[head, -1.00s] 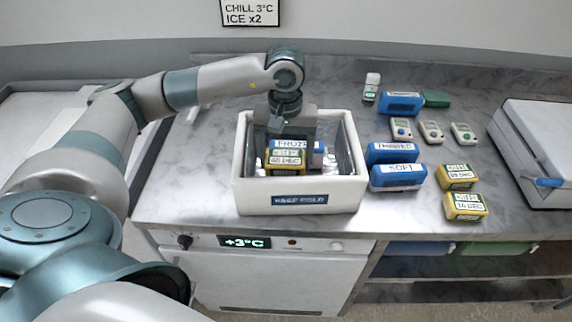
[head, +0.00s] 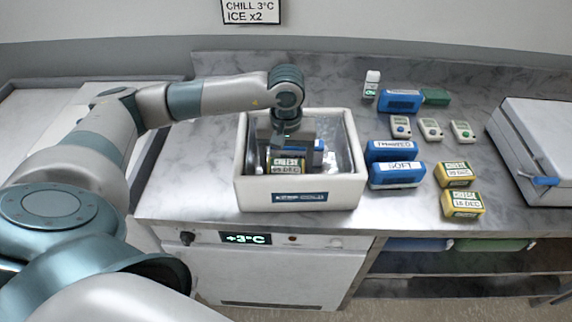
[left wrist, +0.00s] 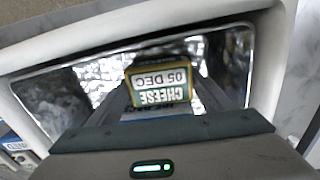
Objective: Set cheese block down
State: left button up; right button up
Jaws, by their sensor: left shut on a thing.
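The cheese block (head: 286,167), yellow and dark with a white label reading 05 DEC, is inside the white insulated box (head: 255,196). My left gripper (head: 286,150) reaches down into the box and is shut on the block. In the left wrist view the block (left wrist: 161,87) sits between the two fingers, its label upside down. A blue pack (left wrist: 160,112) shows partly by the block there; whether they touch is unclear. The block's underside is hidden. My right gripper is not in view.
Blue packs (head: 398,174) stand right of the box, one marked SOFT. Two yellow dated blocks (head: 462,204), small white devices (head: 431,129) and a green item (head: 435,96) lie farther right. A grey case (head: 540,150) stands at the right. Clear counter lies left of the box.

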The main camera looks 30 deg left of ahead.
aim_at(287, 166)
pick_arm(q)
jog(key=shift+f, duration=0.1)
jog(key=o, duration=1.2)
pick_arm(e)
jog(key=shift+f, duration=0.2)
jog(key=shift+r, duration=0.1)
pick_arm(q)
jog(key=shift+r, duration=0.3)
jog(key=shift+r+b, duration=2.2)
jog(key=shift+r, duration=3.65)
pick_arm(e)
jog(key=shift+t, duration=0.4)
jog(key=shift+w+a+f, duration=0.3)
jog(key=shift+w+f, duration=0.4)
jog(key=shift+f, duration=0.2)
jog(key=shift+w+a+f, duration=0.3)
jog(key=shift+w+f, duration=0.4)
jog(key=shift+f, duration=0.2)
